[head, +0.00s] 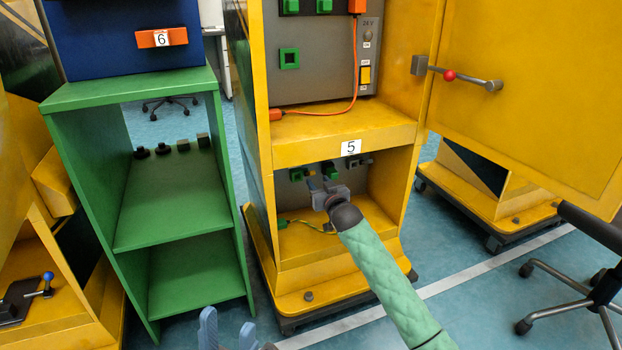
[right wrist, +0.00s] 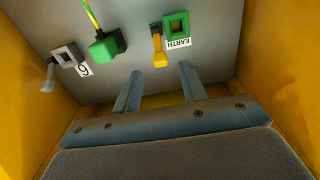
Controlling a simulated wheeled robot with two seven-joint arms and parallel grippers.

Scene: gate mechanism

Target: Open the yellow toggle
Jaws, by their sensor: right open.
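The yellow toggle (right wrist: 159,57) is on the grey back panel of the lower cabinet compartment, beside a green square frame (right wrist: 178,27) labelled EARTH. In the right wrist view its yellow end points toward my right gripper (right wrist: 161,88). That gripper is open and empty; its fingertips are on either side of the toggle's line, apart from it. In the head view my right gripper (head: 323,192) reaches into the compartment under label 5 and partly hides the panel. My left gripper (head: 228,331) is at the bottom edge, with its fingers apart and nothing seen between them.
A green plug (right wrist: 106,46) with a cable and a grey frame with a lever (right wrist: 62,59) share the panel. Yellow cabinet walls (right wrist: 285,90) close in both sides. A green shelf (head: 172,215) stands left; an open yellow door (head: 530,90) is at right.

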